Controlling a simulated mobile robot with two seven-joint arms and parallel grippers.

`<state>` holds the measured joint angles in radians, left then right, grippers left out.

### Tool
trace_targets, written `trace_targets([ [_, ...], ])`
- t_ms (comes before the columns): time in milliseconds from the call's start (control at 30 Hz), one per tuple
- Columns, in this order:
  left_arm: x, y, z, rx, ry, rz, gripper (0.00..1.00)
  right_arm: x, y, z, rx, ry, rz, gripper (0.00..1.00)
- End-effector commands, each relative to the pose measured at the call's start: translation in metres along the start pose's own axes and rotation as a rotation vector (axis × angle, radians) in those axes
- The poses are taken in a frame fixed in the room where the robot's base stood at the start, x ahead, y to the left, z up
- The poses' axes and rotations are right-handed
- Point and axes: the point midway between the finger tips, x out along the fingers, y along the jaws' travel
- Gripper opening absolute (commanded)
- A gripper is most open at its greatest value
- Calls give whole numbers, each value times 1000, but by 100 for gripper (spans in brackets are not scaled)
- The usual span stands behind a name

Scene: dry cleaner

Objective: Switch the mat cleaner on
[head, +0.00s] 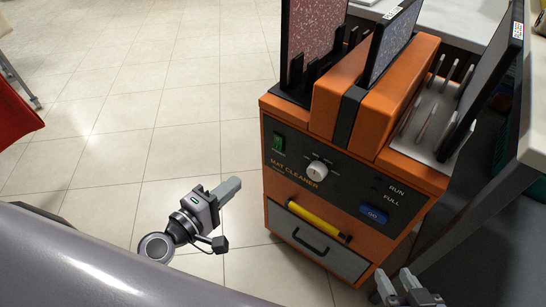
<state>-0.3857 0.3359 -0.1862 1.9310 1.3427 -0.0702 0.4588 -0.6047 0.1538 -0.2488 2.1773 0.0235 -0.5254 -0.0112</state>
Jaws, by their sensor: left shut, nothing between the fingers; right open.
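The mat cleaner (285,205) is an orange cabinet with a dark front panel (345,208). The panel has a green rocker switch (278,143) at the upper left, a white knob (316,171) in the middle and a blue GO button (374,215) at the lower right. RUN and FULL labels sit above the button; I cannot tell whether any lamp is lit. My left gripper (236,185) is shut and empty, to the left of the cabinet and lower in the picture than the switch. My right gripper (400,278) is open at the bottom edge, below the GO button.
A yellow bar (312,220) crosses the front above a grey drawer (310,246) with a black handle. A red mat (312,35) and a bluish mat (392,42) stand upright on top, beside a rack at right. Tiled floor (130,110) is clear to the left.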

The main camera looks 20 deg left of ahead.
Motion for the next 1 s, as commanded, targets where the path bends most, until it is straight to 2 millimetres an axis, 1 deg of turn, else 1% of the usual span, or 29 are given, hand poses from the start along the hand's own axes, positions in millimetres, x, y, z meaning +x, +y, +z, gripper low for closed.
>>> trace_targets([
  [267,1,1,0,2,0,0,0,0,0,0,0,-1,0,43],
  [433,14,2,-1,2,2,2,0,-2,1,0,2,-6,3,43],
  [567,34,2,0,3,2,2,0,-2,2,1,6,-12,6,43],
  [1000,110,1,0,2,-1,2,0,-2,4,4,8,-16,8,43],
])
